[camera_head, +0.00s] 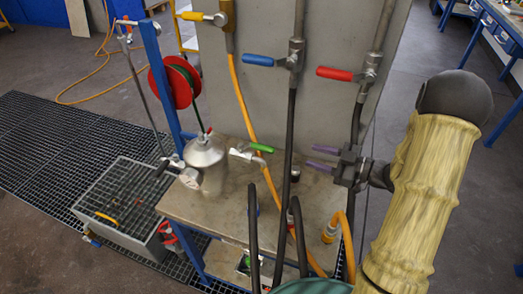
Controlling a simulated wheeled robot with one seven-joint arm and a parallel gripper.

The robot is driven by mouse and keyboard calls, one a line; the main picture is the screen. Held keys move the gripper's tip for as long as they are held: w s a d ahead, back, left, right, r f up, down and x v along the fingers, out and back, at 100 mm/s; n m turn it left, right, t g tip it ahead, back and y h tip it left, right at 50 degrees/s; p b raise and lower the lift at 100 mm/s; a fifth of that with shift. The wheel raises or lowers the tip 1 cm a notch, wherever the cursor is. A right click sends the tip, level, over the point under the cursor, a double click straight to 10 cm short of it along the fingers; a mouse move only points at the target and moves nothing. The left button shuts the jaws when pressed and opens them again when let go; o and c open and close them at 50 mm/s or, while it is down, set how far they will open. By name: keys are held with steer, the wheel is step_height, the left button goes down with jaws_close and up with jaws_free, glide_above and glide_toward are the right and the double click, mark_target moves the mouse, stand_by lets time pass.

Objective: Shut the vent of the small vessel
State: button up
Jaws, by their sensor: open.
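The small vessel (207,163) is a silver metal can with a domed lid, standing upright on the worktable. A round gauge (190,177) is on its front left. Which fitting is the vent, I cannot tell. My gripper (311,156), with two purple fingers pointing left, is open and empty. It appears a short way right of the green lever, apart from it.
A grey panel (330,110) behind carries valves with yellow (193,16), blue (258,60) and red (334,73) levers. Hoses hang down near my gripper. The worktable (225,218) has bare top in front. A grated tank (120,200) stands left, below a red reel (172,88).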

mark_target(251, 145)
steer(key=shift+s+d+n+g+y, duration=0.15)
steer(key=shift+s+n+g+y, duration=0.35)
steer(key=shift+s+y, duration=0.65)
steer(key=shift+s, duration=0.1)
steer(key=p+x, duration=0.1)
steer(key=x, duration=1)
steer(key=p+x, duration=0.1)
steer(key=x, duration=0.5)
steer(key=shift+f+p, duration=0.3)
steer(key=shift+a, duration=0.3)
steer(key=shift+d, duration=0.1)
jaws_close()
